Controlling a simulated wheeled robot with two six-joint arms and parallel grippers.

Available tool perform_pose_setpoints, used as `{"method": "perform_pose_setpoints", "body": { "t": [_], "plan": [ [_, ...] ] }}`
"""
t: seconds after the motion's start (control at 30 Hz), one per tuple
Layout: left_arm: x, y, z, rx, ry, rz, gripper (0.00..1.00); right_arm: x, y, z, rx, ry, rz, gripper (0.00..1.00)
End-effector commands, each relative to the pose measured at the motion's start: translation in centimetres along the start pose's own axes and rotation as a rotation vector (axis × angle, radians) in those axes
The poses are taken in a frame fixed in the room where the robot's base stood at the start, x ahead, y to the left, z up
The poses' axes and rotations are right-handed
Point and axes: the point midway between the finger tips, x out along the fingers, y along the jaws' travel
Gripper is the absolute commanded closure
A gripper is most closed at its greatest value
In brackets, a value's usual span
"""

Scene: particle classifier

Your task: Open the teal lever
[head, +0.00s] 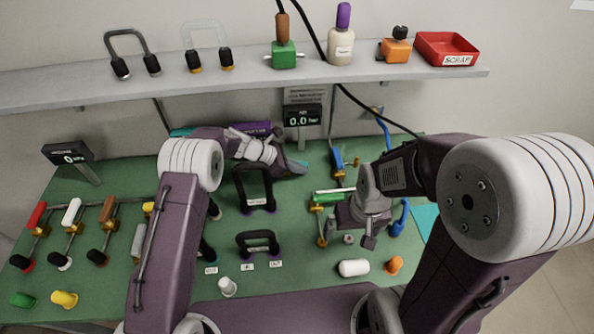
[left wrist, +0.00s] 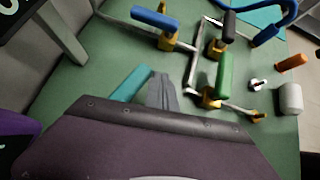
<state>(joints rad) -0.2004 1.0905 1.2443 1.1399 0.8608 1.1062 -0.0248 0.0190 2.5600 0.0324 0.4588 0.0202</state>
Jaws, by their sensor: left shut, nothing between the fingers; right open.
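A teal bar (left wrist: 132,83), which looks like the teal lever, lies just left of my left fingertips in the left wrist view. A small part of the teal bar (head: 303,163) shows by the gripper in the head view. My left gripper (head: 298,168) is shut and empty; it also shows in the left wrist view (left wrist: 163,92). Its fingertips are close beside the bar, and I cannot tell whether they touch. The bar's far end and mount are hidden behind my gripper. My right gripper (head: 369,241) is open and points down over the bench at the right.
Right of the left gripper stand valves on pipes with a blue handle (left wrist: 160,19), a black handle (left wrist: 229,27) and a green handle (left wrist: 225,73). A pressure display (head: 302,121) stands behind. A black handled frame (head: 253,187) stands in front. A shelf (head: 240,83) runs above.

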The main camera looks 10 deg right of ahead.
Motion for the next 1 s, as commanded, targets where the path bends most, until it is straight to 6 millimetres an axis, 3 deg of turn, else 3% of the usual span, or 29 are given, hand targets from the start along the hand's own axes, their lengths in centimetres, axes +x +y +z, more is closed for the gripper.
{"method": "perform_pose_setpoints", "body": {
  "t": [0.83, 1.0],
  "plan": [
    [0.5, 0.4, 0.4, -0.083, 0.001, 0.088, 1.0, 0.2, 0.0, 0.0, 0.0, 0.0, 0.0, 0.0],
    [-0.2, 0.5, 1.2, -0.082, -0.001, 0.09, 1.0, 0.1, 0.0, 0.0, 0.0, 0.0, 0.0, 0.0]
  ]
}}
